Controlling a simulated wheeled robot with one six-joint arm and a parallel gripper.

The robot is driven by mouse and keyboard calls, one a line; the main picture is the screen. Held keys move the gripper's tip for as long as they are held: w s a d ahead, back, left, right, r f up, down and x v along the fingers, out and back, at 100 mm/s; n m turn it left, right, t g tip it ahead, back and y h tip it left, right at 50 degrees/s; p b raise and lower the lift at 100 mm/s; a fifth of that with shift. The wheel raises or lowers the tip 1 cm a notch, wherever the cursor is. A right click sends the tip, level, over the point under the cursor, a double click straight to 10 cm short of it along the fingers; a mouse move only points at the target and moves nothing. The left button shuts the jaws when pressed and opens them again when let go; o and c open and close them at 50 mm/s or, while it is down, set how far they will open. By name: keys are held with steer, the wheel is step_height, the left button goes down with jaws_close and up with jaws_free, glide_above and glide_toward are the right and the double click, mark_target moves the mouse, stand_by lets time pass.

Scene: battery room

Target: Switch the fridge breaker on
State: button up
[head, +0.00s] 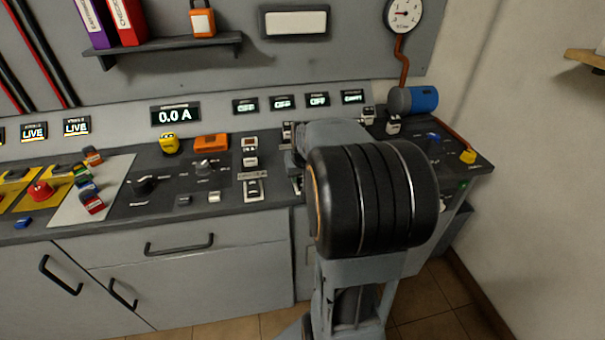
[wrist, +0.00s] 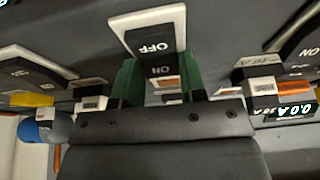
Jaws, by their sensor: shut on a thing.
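In the wrist view, a breaker with a white frame and a dark plate (wrist: 152,42) marked OFF and ON lies straight ahead. My gripper (wrist: 160,84) has its two green fingers on either side of this breaker's lower part and is shut on its switch lever. The lever is mostly hidden between the fingers, so its position is hard to tell. I cannot read a fridge label on it. In the head view, my arm hides the gripper and the breaker it holds.
Neighbouring breakers stand close on both sides in the wrist view, one at left (wrist: 90,95) and one at right (wrist: 262,85). In the head view, a row of small displays (head: 281,103) sits above the worktop. A blue cylinder (head: 424,99) lies at its back right.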

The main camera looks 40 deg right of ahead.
mark_target(302, 178)
steer(key=p, duration=0.1)
steer(key=g+p, duration=0.1)
steer(key=p, duration=0.1)
steer(key=shift+w+r+y, duration=0.15)
steer(key=shift+r+y, duration=0.15)
steer(key=shift+r, duration=0.05)
steer(key=shift+w+d+f+g+y+p, duration=0.15)
steer(key=shift+g+y+p, duration=0.15)
steer(key=shift+g+p, duration=0.75)
steer(key=shift+f+y+p, duration=0.3)
steer(key=shift+f+p, duration=0.05)
steer(key=shift+p, duration=0.25)
steer(key=o, duration=0.9)
steer(key=r, duration=0.9)
steer(key=r+p, duration=0.1)
steer(key=r, duration=0.3)
steer(key=shift+s+a+r, duration=0.2)
steer(key=shift+s+r, duration=0.2)
steer(key=shift+w, duration=0.1)
